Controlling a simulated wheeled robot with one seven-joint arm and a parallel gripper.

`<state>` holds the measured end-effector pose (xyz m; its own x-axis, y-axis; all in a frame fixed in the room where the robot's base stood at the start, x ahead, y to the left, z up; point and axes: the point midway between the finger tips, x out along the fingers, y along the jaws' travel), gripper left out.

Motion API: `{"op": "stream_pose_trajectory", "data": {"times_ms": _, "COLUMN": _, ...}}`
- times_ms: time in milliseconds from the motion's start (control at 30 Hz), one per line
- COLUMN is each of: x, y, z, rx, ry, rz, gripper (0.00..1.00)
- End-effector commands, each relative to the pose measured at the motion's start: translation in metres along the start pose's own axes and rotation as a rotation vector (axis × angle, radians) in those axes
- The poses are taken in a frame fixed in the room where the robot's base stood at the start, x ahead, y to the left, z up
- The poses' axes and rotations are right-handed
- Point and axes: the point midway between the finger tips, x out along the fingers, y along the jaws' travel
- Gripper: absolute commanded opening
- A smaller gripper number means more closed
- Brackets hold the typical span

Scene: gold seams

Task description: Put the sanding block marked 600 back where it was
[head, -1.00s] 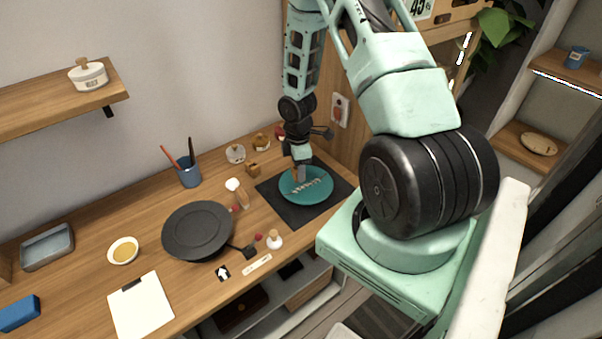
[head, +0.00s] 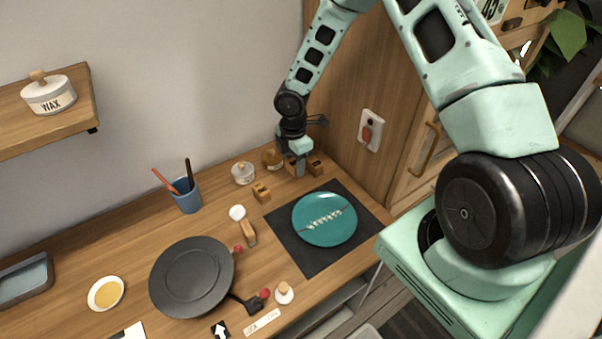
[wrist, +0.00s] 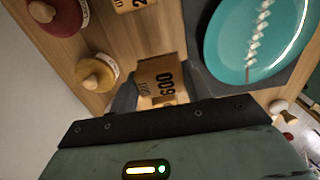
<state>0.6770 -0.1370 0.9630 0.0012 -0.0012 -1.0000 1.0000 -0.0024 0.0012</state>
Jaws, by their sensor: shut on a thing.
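The wooden sanding block marked 600 (wrist: 162,78) sits between the fingers of my gripper (wrist: 155,95) in the wrist view. In the head view my gripper (head: 299,168) points down at the back of the workbench, behind the dark mat (head: 290,243) and near the jars. Its fingers partly hide the block there. I cannot tell whether the block touches the bench. Another wooden block (head: 262,192) stands to the left; a block with a partly visible number (wrist: 132,4) shows in the wrist view. A brown block-like piece (head: 316,168) shows just right of the fingertips.
A teal plate (head: 325,232) with a pale seam lies on the mat. A dark pan-like disc (head: 192,277) lies at front left.

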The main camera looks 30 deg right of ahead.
Motion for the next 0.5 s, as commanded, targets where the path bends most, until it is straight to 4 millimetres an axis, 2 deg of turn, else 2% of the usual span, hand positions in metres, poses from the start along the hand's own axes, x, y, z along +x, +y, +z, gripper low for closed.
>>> {"op": "stream_pose_trajectory", "data": {"times_ms": 500, "x": 0.059, "y": -0.001, "z": 0.001, "rx": 0.001, "ry": 0.0, "rz": -0.001, "gripper": 0.29}}
